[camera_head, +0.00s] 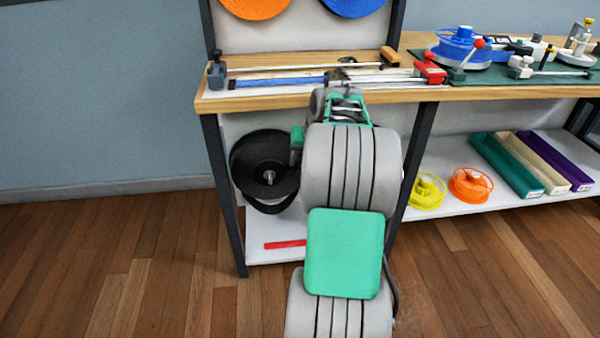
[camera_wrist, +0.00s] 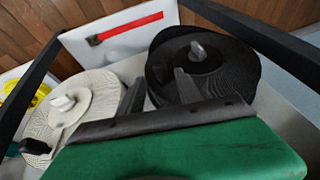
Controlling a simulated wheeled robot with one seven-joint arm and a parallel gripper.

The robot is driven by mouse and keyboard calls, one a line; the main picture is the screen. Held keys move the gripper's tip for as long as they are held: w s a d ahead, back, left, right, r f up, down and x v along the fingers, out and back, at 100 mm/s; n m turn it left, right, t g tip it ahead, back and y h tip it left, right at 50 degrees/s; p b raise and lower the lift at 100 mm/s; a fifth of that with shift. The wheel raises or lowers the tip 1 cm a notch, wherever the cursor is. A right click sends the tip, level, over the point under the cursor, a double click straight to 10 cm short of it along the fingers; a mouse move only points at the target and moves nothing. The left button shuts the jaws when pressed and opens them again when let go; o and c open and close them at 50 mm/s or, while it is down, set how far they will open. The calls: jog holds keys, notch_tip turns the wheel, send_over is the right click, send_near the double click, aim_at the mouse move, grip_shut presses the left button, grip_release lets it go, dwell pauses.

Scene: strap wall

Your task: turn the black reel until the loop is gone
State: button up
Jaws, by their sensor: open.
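The black reel (camera_head: 250,157) hangs under the left end of the bench in the head view, with a pale hub pin at its middle. A slack loop of black strap (camera_head: 272,208) sags below it. In the wrist view the black reel (camera_wrist: 222,72) fills the upper right, with a grey knob on its face; the loop cannot be made out clearly there. My gripper (camera_wrist: 159,77) is open, its two dark fingers apart and empty. The fingertips point toward the left part of the black reel, and I cannot tell whether they touch it.
A white reel (camera_wrist: 45,125) sits left of the black one in the wrist view. A red strip (camera_head: 285,244) lies on the white lower shelf. Dark bench legs (camera_head: 226,200) flank the space. Yellow (camera_head: 425,191) and orange (camera_head: 470,186) reels stand right. The floor at left is clear.

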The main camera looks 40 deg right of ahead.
aim_at(299, 167)
jog(key=x, duration=0.3)
jog(key=shift+w+f+b, duration=0.1)
jog(key=shift+f+b, duration=0.15)
jog(key=shift+b, duration=0.1)
grip_shut()
dwell(1.1)
